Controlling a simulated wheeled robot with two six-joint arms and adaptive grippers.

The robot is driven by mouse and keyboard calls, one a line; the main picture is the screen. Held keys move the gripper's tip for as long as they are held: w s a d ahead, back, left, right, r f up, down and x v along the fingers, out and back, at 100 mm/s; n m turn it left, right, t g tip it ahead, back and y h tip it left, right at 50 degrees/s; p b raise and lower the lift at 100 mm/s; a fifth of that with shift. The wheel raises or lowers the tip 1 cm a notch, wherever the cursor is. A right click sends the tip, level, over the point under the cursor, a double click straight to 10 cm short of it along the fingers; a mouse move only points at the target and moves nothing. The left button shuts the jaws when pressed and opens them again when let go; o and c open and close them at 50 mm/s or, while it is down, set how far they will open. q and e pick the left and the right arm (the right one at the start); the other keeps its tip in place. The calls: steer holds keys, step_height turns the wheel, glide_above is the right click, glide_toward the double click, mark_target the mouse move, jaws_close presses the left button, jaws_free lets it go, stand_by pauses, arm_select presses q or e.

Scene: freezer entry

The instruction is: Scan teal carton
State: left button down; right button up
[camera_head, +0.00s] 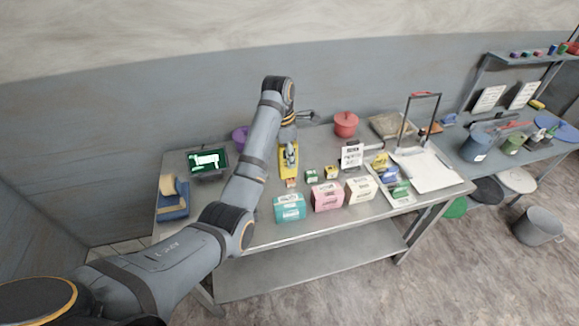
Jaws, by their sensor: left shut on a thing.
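The teal carton (290,212) stands near the front edge of the metal table (262,233), left of a pink carton (327,201) and a cream carton (360,193). My left arm reaches in from the lower left. Its gripper (289,153) points down behind the teal carton, apart from it, and is shut on a yellow tool (283,166) that looks like a hand scanner. The fingers are small here, so the exact grip is hard to see. A screen (207,160) with a green display stands at the left. My right gripper is not in view.
Small green (311,176) and yellow (331,172) boxes stand behind the cartons. A sign (352,155), a red pot (345,123) and a tray of colored packs (397,187) are to the right. Blue and tan blocks (173,205) sit at the left edge.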

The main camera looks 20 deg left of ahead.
arm_select(q)
steer(key=shift+r, duration=0.5)
steer(key=shift+s+d+r, duration=0.15)
steer(key=shift+d+r, duration=0.1)
steer(key=shift+r, duration=0.05)
steer(key=shift+a+f, duration=0.15)
steer(key=shift+a, duration=0.1)
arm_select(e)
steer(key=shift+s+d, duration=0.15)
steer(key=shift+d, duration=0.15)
arm_select(q)
steer(key=shift+d, duration=0.15)
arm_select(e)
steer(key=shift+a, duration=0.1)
